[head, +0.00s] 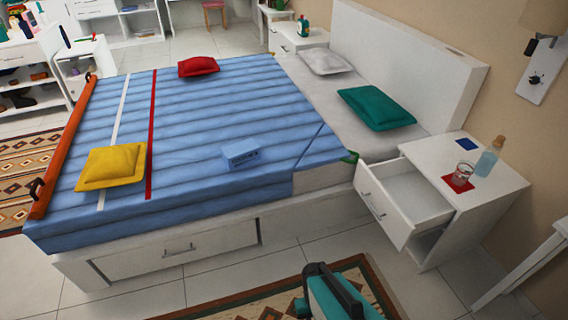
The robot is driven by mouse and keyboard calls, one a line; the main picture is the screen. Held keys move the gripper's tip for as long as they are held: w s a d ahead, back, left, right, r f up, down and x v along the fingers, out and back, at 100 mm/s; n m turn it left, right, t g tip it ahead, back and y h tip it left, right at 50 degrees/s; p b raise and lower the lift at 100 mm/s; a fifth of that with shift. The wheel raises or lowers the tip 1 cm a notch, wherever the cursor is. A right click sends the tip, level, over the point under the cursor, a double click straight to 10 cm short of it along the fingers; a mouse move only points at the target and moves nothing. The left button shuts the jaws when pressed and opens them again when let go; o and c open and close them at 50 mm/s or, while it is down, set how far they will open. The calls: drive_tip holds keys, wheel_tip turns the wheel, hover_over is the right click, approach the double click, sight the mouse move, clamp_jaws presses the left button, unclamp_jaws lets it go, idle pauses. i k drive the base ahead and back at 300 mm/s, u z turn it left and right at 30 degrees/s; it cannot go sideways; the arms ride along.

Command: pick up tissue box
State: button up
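The tissue box (241,153) is a small light-blue box with dark lettering on its side. It lies on the blue striped bedspread of the bed (215,115), near the bed's front edge. Nothing touches it except the bedspread. My teal and black arm end, with my gripper (326,283), shows at the bottom edge, low in front of the bed and well apart from the box. The picture cuts it off, and I cannot make out whether the fingers are open or shut.
A white nightstand (480,215) stands right of the bed with its drawer (402,200) pulled out. A bottle (488,160) and a glass (462,172) stand on it. Yellow (111,166), red (198,66) and green (376,107) cushions lie on the bed. Tiled floor and a rug are in front.

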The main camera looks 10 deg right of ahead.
sight(244, 151)
drive_tip(key=z, duration=0.3)
drive_tip(key=i, duration=1.65)
drive_tip(key=u, duration=3.9)
drive_tip(key=i, duration=0.05)
drive_tip(key=z, duration=2.55)
